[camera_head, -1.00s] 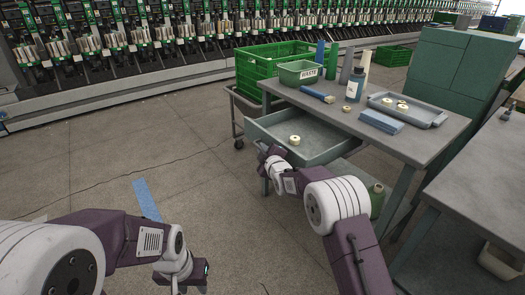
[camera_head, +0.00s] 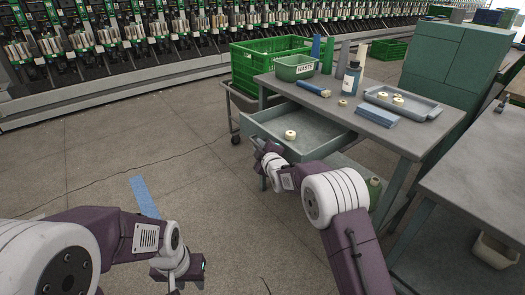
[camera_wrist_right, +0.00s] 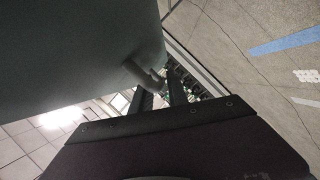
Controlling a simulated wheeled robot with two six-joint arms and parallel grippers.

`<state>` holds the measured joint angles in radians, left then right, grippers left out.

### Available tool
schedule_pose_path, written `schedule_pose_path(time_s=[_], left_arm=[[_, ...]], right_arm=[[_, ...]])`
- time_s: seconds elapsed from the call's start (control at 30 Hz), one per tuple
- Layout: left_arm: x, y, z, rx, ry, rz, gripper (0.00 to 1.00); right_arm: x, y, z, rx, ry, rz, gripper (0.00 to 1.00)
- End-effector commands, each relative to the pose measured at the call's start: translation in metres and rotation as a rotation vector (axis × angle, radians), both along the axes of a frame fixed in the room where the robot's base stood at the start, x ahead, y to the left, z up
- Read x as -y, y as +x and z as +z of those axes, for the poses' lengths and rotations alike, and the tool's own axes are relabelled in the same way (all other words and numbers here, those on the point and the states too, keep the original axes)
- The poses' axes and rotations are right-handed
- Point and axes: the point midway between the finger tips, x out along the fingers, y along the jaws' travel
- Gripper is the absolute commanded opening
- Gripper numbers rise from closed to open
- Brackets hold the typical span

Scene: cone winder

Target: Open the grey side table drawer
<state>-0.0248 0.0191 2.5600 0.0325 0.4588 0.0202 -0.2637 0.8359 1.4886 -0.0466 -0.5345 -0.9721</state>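The grey side table (camera_head: 425,140) stands right of centre in the head view. Its drawer (camera_head: 322,153) is pulled well out, with an off-white bobbin (camera_head: 290,134) inside. My right gripper (camera_head: 259,148) is at the drawer's front. In the right wrist view, the curved handle (camera_wrist_right: 143,75) stands out from the drawer front (camera_wrist_right: 85,50) and passes between the two fingers of my right gripper (camera_wrist_right: 160,88), which look closed around it. My left gripper (camera_head: 175,290) hangs low over the floor, away from the table; its fingertips are cut off by the lower picture edge.
On the table are a green waste bin (camera_head: 295,69), a bottle (camera_head: 351,78), a blue stack (camera_head: 377,116) and a tray (camera_head: 422,106). A green crate (camera_head: 262,68) on a cart stands behind left. Another table (camera_head: 480,185) is at right.

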Motion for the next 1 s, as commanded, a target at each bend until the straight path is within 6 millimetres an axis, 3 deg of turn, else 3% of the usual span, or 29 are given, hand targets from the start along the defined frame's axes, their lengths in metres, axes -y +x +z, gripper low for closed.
schedule_pose_path(time_s=[0.5,1.0], left_arm=[[0.000,0.000,0.015,0.000,0.000,0.000,0.36],[0.000,0.000,0.016,0.000,0.000,0.000,0.36]], right_arm=[[0.021,-0.068,0.017,0.000,0.000,-0.001,0.20],[0.023,-0.075,0.018,0.001,0.000,-0.001,0.20]])
